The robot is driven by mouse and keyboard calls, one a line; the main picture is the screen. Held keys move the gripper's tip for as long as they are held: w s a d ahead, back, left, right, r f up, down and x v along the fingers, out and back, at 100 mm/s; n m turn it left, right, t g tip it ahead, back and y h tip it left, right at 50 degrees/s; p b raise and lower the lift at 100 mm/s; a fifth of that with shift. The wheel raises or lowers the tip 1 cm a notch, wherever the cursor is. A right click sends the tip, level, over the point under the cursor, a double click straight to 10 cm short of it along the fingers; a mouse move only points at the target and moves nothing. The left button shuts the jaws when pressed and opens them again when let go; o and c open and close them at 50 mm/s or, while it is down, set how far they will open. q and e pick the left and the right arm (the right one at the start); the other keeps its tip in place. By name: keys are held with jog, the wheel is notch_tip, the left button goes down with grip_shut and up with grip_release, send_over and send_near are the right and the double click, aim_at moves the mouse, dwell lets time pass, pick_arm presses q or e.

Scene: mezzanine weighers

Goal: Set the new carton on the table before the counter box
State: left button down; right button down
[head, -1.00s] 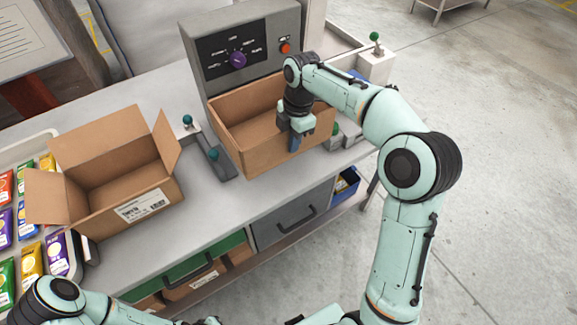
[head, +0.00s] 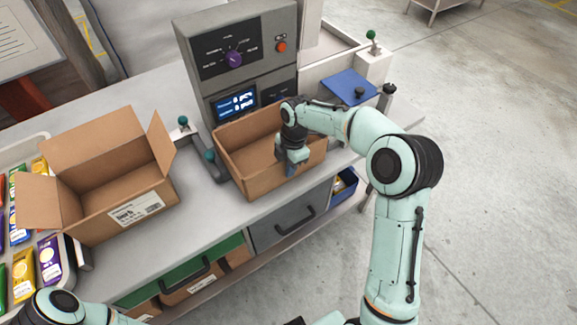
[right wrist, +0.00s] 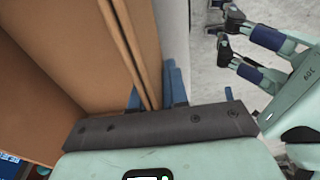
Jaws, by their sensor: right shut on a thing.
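The new carton (head: 262,176) is an open-topped, empty-looking brown box, upright at the table's front edge before the counter box. It appears to sit on the table; its underside is hidden. The counter box (head: 205,82) is grey, with a purple knob, an orange-red button and a lit blue display. My right gripper (head: 291,166) is shut on the carton's front wall near its right end. In the right wrist view the blue fingers (right wrist: 153,94) straddle the cardboard wall (right wrist: 128,45). My left arm shows at the lower left of the head view; its gripper is out of frame.
A flapped, labelled carton (head: 122,207) stands to the left on the table (head: 205,222). Between the cartons is a grey bracket with teal knobs (head: 209,156). Snack packets fill a white tray (head: 70,245) far left. A blue plate (head: 350,86) lies at the right.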

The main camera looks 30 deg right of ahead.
jog(key=shift+f, duration=0.1)
jog(key=c, duration=1.1)
grip_release()
jog(key=shift+c, duration=0.2)
